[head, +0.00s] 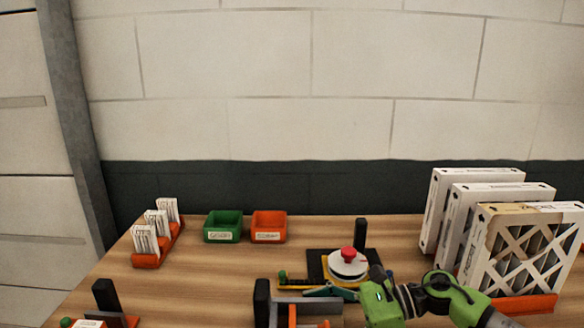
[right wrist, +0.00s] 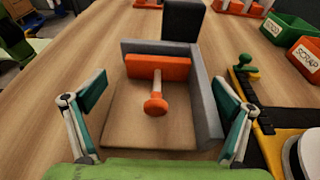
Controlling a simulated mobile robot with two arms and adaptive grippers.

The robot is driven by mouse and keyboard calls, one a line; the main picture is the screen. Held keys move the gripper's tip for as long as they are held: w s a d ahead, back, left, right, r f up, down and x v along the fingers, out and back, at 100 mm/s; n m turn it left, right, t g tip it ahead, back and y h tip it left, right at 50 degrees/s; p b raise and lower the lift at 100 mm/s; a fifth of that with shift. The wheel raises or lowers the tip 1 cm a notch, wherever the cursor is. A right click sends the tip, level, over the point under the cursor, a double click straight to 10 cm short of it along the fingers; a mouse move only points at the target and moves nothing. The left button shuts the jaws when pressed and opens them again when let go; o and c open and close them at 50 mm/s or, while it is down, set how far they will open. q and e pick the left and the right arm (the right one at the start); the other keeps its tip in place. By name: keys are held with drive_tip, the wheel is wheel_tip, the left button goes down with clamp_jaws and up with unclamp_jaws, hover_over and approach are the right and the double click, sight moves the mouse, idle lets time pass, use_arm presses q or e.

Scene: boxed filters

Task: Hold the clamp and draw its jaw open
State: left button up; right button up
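The clamp is a grey angled frame (right wrist: 207,110) on the wooden table, with an orange jaw (right wrist: 148,67) against its far wall. A pale rod runs from the jaw towards me and ends in a round orange knob (right wrist: 156,106). In the head view the clamp (head: 307,301) is at the bottom edge, partly cut off. My right gripper (right wrist: 160,84) is open, its teal-padded fingers spread wide on either side of the knob and frame, with nothing gripped. In the head view it comes in from the right (head: 332,291). My left gripper does not show clearly in either view.
A black post (head: 262,302) stands behind the clamp. A red button on a white dome (head: 348,264) sits right of it. Green (head: 223,226) and orange (head: 268,226) bins are farther back. Boxed filters (head: 520,245) stand at right; a card rack (head: 148,260) is at left.

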drive_tip(key=shift+a, duration=0.15)
drive_tip(key=c, duration=1.6)
drive_tip(key=o, duration=0.9)
